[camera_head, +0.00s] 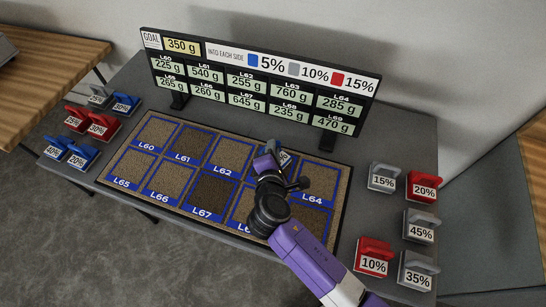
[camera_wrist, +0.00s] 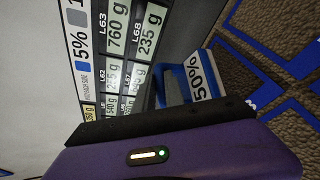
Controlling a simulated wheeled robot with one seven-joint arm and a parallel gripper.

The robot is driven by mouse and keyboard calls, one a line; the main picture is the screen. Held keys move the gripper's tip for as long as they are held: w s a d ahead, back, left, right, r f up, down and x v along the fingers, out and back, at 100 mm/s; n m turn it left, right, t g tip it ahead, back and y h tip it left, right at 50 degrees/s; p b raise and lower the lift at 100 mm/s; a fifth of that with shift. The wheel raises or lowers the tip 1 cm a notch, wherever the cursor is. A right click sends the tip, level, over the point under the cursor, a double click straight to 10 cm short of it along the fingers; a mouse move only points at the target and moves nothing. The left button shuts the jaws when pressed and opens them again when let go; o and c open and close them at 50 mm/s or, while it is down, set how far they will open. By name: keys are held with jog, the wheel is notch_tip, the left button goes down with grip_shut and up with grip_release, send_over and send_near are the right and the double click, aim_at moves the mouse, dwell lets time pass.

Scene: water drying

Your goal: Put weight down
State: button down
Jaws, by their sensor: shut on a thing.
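My gripper (camera_head: 273,157) is over the back row of soil squares, around the L63 square, with the arm coming in from the lower right. It is shut on a blue weight (camera_head: 285,159), which is mostly hidden behind the gripper and arm in the head view. In the wrist view the blue weight (camera_wrist: 194,92) shows a white label reading 50%, beyond the dark gripper edge.
The goal board (camera_head: 262,80) stands behind the tray, listing grams per square. Red, blue and grey weights stand at the left, including a blue 20% weight (camera_head: 80,157). More stand at the right, including a red 10% weight (camera_head: 374,256) and a grey 15% weight (camera_head: 383,178).

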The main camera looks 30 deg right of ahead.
jog(key=shift+f, duration=2.15)
jog(key=shift+f+b, duration=0.1)
jog(key=shift+b, duration=0.2)
jog(key=c, duration=1.4)
grip_release()
jog(key=shift+a, duration=0.1)
jog(key=v, duration=1.2)
jog(key=shift+b, duration=0.35)
